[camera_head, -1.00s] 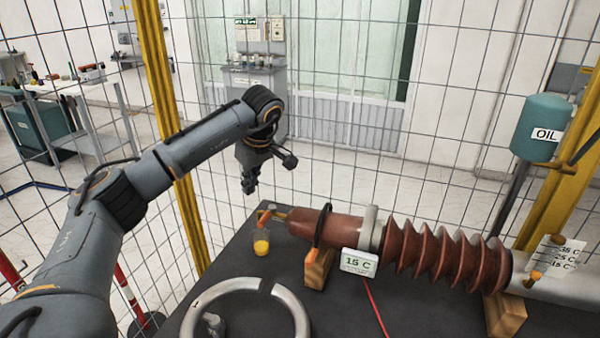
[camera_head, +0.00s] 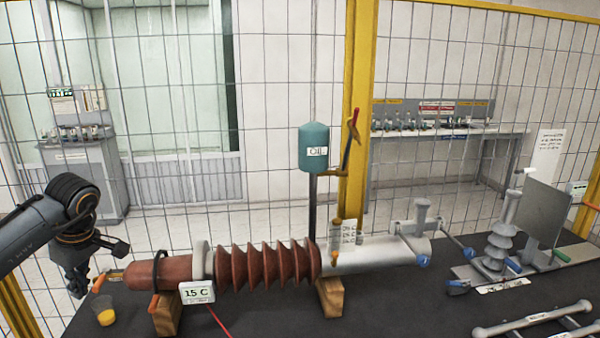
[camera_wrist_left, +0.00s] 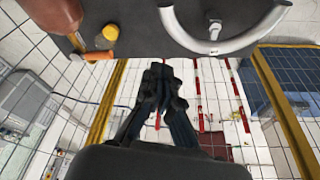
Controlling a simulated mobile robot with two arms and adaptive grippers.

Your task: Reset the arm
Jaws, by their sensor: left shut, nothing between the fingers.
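My left arm comes in from the left in the head view, and its gripper (camera_head: 77,283) hangs by the left end of the dark table, pointing down. In the left wrist view the gripper (camera_wrist_left: 160,75) has its fingers together, with nothing between them. The brown ribbed bushing (camera_head: 265,277) lies across the table on wooden blocks (camera_head: 328,297). A small cup of yellow liquid (camera_head: 104,314) stands near its left end, close to my gripper but apart from it. The cup also shows in the left wrist view (camera_wrist_left: 110,32). My right gripper is not in view.
A 15 C display (camera_head: 197,292) stands before the bushing. A green oil tank (camera_head: 313,148) is on a post behind it. A grey stand with a ribbed insulator (camera_head: 497,245) is at the right. Wire fencing with a yellow post (camera_head: 355,120) lies behind the table.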

